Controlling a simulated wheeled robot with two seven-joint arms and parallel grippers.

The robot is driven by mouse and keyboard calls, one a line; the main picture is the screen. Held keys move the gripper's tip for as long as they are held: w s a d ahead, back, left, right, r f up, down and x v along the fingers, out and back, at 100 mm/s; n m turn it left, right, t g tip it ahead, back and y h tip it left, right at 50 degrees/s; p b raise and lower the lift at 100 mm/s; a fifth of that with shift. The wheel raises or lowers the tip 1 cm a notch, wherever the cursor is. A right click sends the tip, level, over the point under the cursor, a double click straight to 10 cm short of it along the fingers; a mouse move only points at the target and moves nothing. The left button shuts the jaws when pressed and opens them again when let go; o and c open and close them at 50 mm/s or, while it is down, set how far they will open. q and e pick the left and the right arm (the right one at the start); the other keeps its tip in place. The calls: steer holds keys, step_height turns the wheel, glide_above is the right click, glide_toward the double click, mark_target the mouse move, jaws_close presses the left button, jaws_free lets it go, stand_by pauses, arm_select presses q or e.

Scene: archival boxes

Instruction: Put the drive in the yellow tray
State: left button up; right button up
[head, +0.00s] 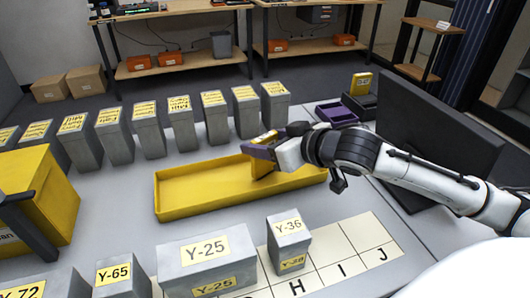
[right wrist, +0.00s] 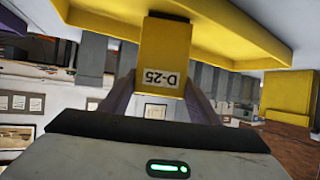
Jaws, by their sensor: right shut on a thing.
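My right gripper (head: 264,147) is shut on a yellow drive (head: 262,167), which also shows in the right wrist view (right wrist: 165,50) with the label D-25 (right wrist: 163,76). The gripper's purple fingers lie on either side of the drive. The long, shallow yellow tray (head: 185,207) lies on the grey table. The drive is over the right half of the tray; I cannot tell whether it touches the tray floor. The tray's yellow underside or rim (right wrist: 240,38) fills the top of the right wrist view. My left gripper is not in view.
Grey labelled boxes (head: 184,128) stand in a row behind the tray. More boxes (head: 205,258) stand in front, by a lettered grid (head: 335,262). A yellow bin (head: 45,185) is at left. A dark monitor (head: 430,125), a purple tray (head: 337,114) and another yellow-labelled item (head: 361,84) are at right.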

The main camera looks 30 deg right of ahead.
steer(key=o, duration=1.2)
steer(key=shift+f, duration=0.15)
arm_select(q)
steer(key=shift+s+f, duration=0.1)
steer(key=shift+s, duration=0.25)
